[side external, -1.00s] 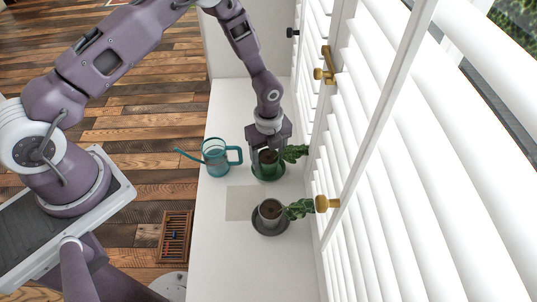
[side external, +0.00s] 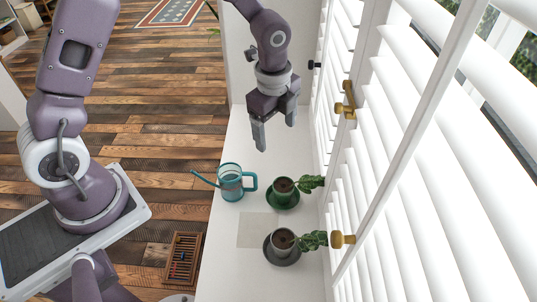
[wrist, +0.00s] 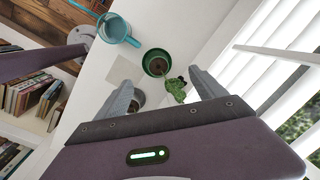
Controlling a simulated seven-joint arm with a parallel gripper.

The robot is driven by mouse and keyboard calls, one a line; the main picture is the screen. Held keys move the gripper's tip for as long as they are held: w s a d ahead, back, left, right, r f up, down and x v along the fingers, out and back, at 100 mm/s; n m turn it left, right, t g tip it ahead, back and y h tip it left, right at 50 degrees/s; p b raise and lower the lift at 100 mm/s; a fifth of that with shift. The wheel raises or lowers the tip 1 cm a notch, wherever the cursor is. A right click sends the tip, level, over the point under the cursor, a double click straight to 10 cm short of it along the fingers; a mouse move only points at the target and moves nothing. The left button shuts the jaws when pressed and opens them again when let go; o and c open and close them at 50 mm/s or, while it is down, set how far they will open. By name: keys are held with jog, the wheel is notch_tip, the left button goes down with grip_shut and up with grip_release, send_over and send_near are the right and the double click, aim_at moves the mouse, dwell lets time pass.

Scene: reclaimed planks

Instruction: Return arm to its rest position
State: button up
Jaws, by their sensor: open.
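My gripper (side external: 274,132) is open and empty, raised above the white sill (side external: 238,142). In the side external view it is farther back than the watering can and the plants, with its fingers pointing down. A potted plant in a green pot on a green saucer (side external: 284,201) stands upright on the sill; it also shows in the wrist view (wrist: 157,63), beyond the fingertips. My gripper (wrist: 166,86) does not touch it. A second plant in a grey pot on a dark saucer (side external: 281,257) stands nearer; in the wrist view it is partly hidden behind a finger.
A teal watering can (side external: 231,184) stands left of the green pot. A light square mat (side external: 257,230) lies on the sill. White shutters with brass knobs (side external: 341,240) line the right side. Bookshelves (wrist: 33,100) show at left in the wrist view. The floor is wooden.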

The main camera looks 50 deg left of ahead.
jog(key=s+a+r+n+t, duration=0.2)
jog(key=s+r+n, duration=0.7)
jog(key=r, duration=0.7)
jog(key=s, duration=0.3)
jog(key=shift+a+r+n+t, duration=0.15)
jog(key=shift+a+n+t, duration=0.15)
jog(key=shift+a, duration=0.05)
jog(key=s+r+n, duration=0.1)
jog(key=s+n, duration=0.1)
jog(key=s, duration=0.1)
jog(key=s+n+t, duration=0.1)
jog(key=s+n, duration=0.2)
jog(key=s, duration=0.1)
jog(key=s+r+n, duration=0.1)
jog(key=s+n, duration=0.1)
jog(key=s, duration=0.2)
jog(key=shift+s+d+r+t+h, duration=0.1)
jog(key=shift+s+r+t+h, duration=0.2)
jog(key=shift+t, duration=0.1)
jog(key=shift+s+n, duration=0.2)
jog(key=shift+n, duration=0.2)
